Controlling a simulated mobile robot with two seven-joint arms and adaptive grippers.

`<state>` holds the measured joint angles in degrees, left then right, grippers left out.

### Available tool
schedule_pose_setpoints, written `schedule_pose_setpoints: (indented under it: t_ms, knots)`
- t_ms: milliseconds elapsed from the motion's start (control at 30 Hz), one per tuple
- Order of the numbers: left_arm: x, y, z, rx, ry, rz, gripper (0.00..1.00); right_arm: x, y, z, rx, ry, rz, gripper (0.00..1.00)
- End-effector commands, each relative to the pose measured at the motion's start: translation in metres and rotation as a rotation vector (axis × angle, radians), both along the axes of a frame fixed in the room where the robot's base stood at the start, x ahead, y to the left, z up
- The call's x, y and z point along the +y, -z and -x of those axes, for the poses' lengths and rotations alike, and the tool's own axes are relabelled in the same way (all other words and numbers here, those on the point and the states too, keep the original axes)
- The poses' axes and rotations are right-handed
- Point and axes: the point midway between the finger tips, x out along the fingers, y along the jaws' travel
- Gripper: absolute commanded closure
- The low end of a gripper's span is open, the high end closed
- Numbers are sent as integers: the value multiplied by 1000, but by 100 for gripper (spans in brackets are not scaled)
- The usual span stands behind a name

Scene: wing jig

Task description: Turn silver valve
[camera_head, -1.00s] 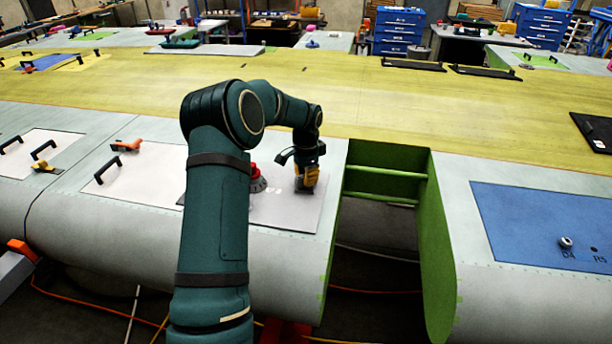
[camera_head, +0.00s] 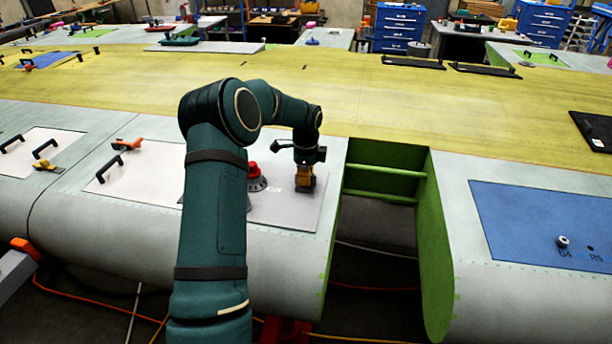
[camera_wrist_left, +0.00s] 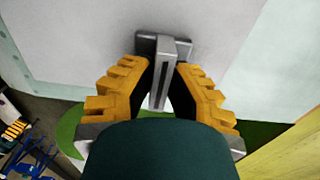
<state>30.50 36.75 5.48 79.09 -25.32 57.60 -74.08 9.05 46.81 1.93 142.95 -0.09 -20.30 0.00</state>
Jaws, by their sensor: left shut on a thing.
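The silver valve (camera_wrist_left: 163,48) shows in the left wrist view as a grey metal handle with a raised bar, on a pale grey panel. My left gripper (camera_wrist_left: 158,75) has its yellow fingers on both sides of the bar and is shut on it. In the head view my left gripper (camera_head: 305,182) points straight down at the grey panel (camera_head: 290,212) near its right side. There the gripper hides the valve. My right gripper is in neither view.
A red knob on a dark round base (camera_head: 255,178) stands left of the gripper, partly behind my arm. An open green-walled bay (camera_head: 385,185) lies to the right. A blue panel (camera_head: 535,220) with a small silver knob (camera_head: 563,242) lies beyond it.

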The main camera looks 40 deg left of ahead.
Motion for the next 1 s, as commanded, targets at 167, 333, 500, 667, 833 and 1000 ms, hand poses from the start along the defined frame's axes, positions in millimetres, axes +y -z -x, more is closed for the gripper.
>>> schedule_pose_setpoints:
  t_ms: [167,333,500,667,833,1000]
  knots:
    - [-1,3,2,7,28,3,100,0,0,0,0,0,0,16]
    - [-1,3,2,7,34,3,100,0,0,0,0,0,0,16]
    - [-1,3,2,7,34,3,100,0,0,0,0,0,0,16]
    - [-1,3,2,7,33,3,56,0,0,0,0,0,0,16]
    - [0,2,1,3,32,2,55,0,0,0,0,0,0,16]
    - [0,-1,0,2,32,1,55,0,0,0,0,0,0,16]
